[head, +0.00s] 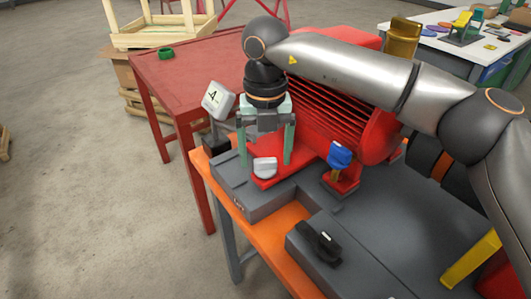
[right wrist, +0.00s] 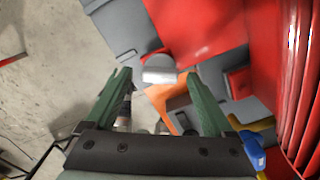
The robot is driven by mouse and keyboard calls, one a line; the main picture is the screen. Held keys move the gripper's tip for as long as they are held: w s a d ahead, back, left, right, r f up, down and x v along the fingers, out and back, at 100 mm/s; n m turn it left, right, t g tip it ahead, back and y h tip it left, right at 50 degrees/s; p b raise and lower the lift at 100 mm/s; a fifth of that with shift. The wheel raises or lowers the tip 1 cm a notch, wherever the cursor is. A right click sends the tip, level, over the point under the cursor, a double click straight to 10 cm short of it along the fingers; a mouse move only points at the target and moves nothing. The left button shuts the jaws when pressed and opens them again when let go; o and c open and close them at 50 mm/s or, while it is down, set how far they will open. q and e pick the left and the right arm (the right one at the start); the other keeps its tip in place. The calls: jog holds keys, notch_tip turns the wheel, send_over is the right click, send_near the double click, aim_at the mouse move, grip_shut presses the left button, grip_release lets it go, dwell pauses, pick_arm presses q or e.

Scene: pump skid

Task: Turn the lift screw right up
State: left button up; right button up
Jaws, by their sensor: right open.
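A pale grey knob (head: 265,167), which looks like the lift screw's head, stands over a red foot (head: 268,181) of the red finned motor (head: 322,115). My right gripper (head: 265,160) points down over it, open, with one green finger on each side. In the right wrist view the knob (right wrist: 160,72) shows between the fingertips of the gripper (right wrist: 157,78), apart from both. Whether the fingertips reach down to the knob's height is hard to tell. The knob's shaft is hidden. My left gripper is not in view.
A blue knob (head: 340,154) stands on another red foot to the right. A white dial plate (head: 218,100) stands left of the gripper. A black handle (head: 320,242) sits on the grey base in front. A red table (head: 185,75) is behind, with a green ring (head: 165,53) on it.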

aim_at(266, 159)
notch_tip(266, 159, up, 12)
jog(key=p, duration=0.1)
dwell(0.5)
